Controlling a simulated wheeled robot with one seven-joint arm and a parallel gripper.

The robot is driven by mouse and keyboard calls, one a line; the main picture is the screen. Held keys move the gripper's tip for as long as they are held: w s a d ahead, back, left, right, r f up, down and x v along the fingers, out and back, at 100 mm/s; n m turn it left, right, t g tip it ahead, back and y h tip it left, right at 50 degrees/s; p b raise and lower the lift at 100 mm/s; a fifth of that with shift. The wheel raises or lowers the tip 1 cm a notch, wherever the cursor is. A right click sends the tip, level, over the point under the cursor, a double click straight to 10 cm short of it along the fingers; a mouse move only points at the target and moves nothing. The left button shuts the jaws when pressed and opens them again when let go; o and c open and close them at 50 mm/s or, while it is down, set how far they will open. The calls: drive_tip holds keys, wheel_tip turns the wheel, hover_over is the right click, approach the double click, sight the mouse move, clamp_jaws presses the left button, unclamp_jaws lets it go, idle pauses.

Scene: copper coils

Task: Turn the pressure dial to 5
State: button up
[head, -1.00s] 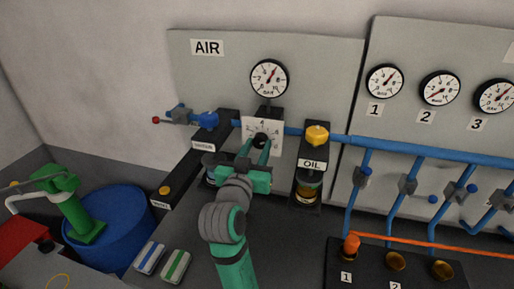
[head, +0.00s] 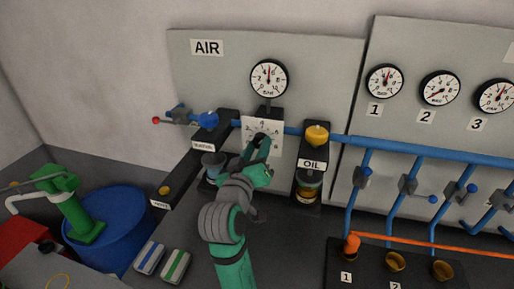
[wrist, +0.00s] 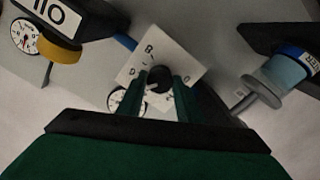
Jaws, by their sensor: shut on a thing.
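The pressure dial is a black knob (wrist: 158,77) on a white square plate (head: 274,129) with printed numbers, below the round AIR gauge (head: 269,77). My gripper (wrist: 161,93) is shut on the knob, with one green finger on each side of it in the wrist view. In the head view my gripper (head: 258,147) reaches up to the plate and hides most of the knob and the lower numbers. The AIR gauge needle points almost straight up. I cannot read which number the knob points to.
A yellow-topped OIL unit (head: 317,136) stands close to the right of my gripper. A filter bowl (head: 213,163) and a blue-handled valve (head: 207,120) are close to the left. A blue pipe (head: 430,150) runs right below gauges 1, 2 and 3.

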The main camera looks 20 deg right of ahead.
drive_tip(key=shift+n, duration=0.3)
drive_tip(key=o, duration=1)
drive_tip(key=shift+o, duration=0.2)
drive_tip(key=v, duration=1.1)
drive_tip(key=shift+w, duration=0.1)
